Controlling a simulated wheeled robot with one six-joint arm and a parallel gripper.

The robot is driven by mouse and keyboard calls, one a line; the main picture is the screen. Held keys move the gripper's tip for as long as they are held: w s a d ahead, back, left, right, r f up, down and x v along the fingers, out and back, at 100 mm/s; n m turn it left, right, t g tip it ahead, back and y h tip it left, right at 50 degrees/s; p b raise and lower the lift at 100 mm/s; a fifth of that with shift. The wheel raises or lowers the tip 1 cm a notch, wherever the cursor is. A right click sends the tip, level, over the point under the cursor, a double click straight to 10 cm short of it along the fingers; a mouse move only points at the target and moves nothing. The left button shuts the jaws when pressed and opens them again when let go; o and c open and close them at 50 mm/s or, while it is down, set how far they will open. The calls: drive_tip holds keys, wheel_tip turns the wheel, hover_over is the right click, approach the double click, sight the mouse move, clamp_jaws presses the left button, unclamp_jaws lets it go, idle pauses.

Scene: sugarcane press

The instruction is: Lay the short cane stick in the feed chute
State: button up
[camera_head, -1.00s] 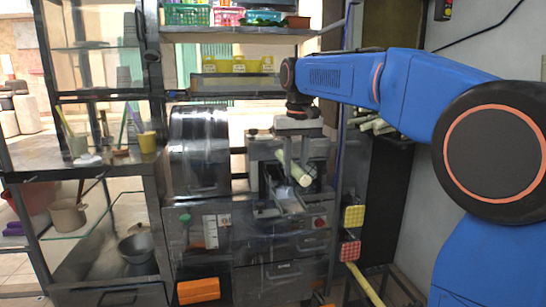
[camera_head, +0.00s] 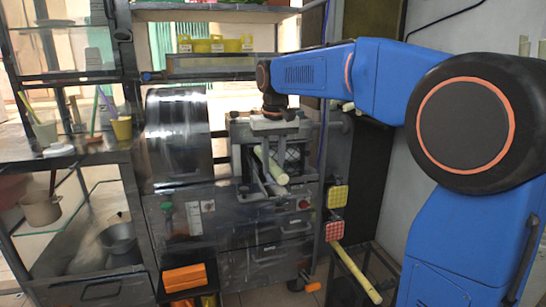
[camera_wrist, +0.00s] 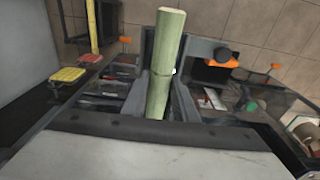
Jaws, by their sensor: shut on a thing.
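The short cane stick (camera_head: 268,165) is pale green and held tilted in front of the steel press, its near end pointing down and to the right. It also shows in the wrist view (camera_wrist: 166,52), running away from me between the fingers. My gripper (camera_head: 262,186) is shut on the stick, with one dark finger on each side of it in the wrist view (camera_wrist: 165,90). The shiny rounded drum cover (camera_head: 178,135) of the press stands left of my gripper. The feed chute cannot be told apart clearly behind my gripper and the stick.
A longer cane (camera_head: 356,272) leans at a low dark rack on the right. A yellow pad (camera_head: 337,196) and a red pad (camera_head: 334,231) stick out near the press's right edge. A red button (camera_head: 304,204) is on its front. Glass shelves with cups and pots stand left.

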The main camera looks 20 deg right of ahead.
drive_tip(key=shift+f, duration=1.85)
drive_tip(key=o, duration=1.1)
wheel_tip(320, 180, up, 17)
drive_tip(key=s, duration=0.2)
drive_tip(key=s+d+f+t, duration=0.1)
drive_tip(key=s+d+f, duration=0.1)
drive_tip(key=s+f, duration=0.8)
drive_tip(key=s+d+f+t, duration=0.1)
drive_tip(key=s+d+f, duration=0.1)
drive_tip(key=s+f, duration=0.8)
drive_tip(key=s+d+f+t, duration=0.1)
drive_tip(key=s+d+f, duration=0.2)
drive_tip(key=s+f, duration=0.7)
drive_tip(key=shift+s+f+t, duration=0.1)
drive_tip(key=shift+s+t, duration=0.3)
drive_tip(key=shift+s, duration=0.35)
